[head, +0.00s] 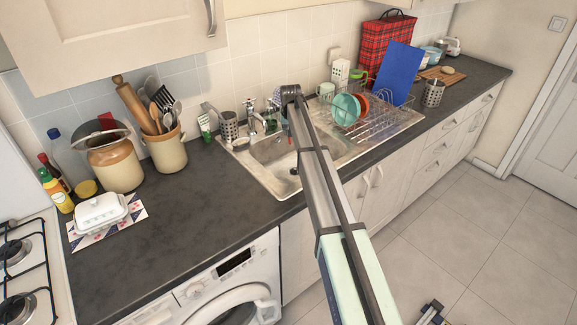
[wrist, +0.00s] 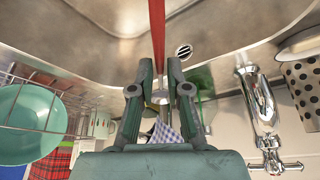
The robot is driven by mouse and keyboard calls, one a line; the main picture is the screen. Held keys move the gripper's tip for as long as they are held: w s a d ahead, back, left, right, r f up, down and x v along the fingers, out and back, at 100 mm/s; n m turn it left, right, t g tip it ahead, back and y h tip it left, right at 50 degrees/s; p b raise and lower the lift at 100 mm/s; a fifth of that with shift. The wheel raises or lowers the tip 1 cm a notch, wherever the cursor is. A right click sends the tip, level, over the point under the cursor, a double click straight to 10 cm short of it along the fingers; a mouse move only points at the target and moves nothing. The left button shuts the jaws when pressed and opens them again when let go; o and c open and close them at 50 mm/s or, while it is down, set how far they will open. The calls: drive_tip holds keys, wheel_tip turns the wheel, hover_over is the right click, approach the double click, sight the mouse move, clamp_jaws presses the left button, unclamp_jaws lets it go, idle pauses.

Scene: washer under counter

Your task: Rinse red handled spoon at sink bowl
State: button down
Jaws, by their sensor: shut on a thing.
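The red handled spoon (wrist: 157,35) shows in the wrist view as a long red strip running from between my fingertips up to the top edge. My gripper (wrist: 158,70) is shut on it. The spoon's bowl cannot be made out. The steel sink bowl (wrist: 225,28) lies beyond the handle, with its round drain just right of it. In the head view the sink bowl (head: 272,150) is set in the counter, partly covered by my arm. My gripper and the spoon are hidden there. The chrome tap (wrist: 255,95) is right of my gripper in the wrist view.
A wire dish rack (head: 375,125) with teal dishes and a blue board stands right of the sink. A perforated steel holder (head: 229,126) stands behind it at left. A utensil crock (head: 165,150) is farther left.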

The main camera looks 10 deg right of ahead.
drive_tip(key=shift+r, duration=0.15)
drive_tip(key=shift+r+p, duration=0.6)
drive_tip(key=shift+r, duration=1.3)
drive_tip(key=shift+s, duration=0.1)
